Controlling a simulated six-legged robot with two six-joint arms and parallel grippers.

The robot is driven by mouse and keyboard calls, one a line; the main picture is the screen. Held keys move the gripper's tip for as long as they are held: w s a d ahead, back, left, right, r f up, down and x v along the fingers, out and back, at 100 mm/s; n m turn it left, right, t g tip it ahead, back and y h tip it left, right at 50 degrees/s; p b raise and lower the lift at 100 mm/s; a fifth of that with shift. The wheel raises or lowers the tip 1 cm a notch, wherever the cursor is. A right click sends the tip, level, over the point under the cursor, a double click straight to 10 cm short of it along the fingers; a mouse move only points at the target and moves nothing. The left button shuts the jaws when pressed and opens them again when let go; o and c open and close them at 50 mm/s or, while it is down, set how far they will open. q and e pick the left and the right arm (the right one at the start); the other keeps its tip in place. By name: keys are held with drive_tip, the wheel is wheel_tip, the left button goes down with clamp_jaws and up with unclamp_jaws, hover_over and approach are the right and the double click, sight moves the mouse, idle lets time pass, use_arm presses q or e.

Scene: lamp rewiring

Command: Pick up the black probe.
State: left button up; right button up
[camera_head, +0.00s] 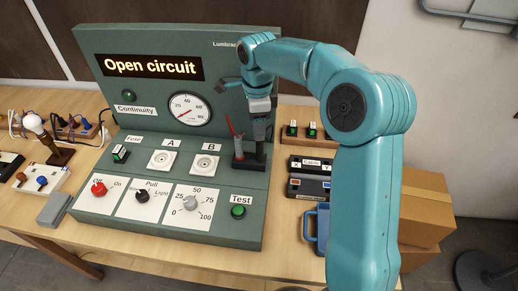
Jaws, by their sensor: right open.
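A green test panel (180,182) stands on the wooden bench and its display reads "Open circuit". A dark probe holder (246,165) sits at the panel's right side, beside socket B (205,163). A grey and red probe with a red lead (237,146) stands upright in it. The black probe (260,148) stands upright beside it, its upper part hidden by my gripper. My right gripper (260,126) points down over the black probe with open jaws. I cannot tell whether the fingers touch it. My left gripper is not in view.
Dark boxes (310,165) and a blue-handled item (316,228) lie right of the panel. A bulb on a stand (40,130) and small parts fill the left bench. My right arm hides much of the right side.

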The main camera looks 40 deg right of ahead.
sight(260, 143)
drive_tip(key=shift+a+f, duration=0.1)
drive_tip(key=shift+f, duration=0.45)
drive_tip(key=shift+s+a, duration=0.2)
drive_tip(key=shift+s, duration=0.15)
drive_tip(key=shift+s+f, duration=0.25)
drive_tip(key=f, duration=0.1)
drive_tip(key=f+p, duration=0.1)
drive_tip(key=f, duration=0.2)
drive_tip(key=shift+w+d+f+p, duration=0.2)
drive_tip(key=shift+w+d+p, duration=0.05)
drive_tip(key=shift+p, duration=0.05)
drive_tip(key=shift+f, duration=0.35)
drive_tip(key=shift+s+a+r, duration=0.1)
drive_tip(key=shift+s+a, duration=0.05)
drive_tip(key=shift+s, duration=0.15)
drive_tip(key=shift+w, duration=0.3)
clamp_jaws()
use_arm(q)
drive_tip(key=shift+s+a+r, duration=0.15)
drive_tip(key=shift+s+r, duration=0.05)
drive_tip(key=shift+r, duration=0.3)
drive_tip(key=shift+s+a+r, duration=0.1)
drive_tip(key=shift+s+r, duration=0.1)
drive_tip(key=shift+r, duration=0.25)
use_arm(e)
drive_tip(key=shift+s, duration=0.2)
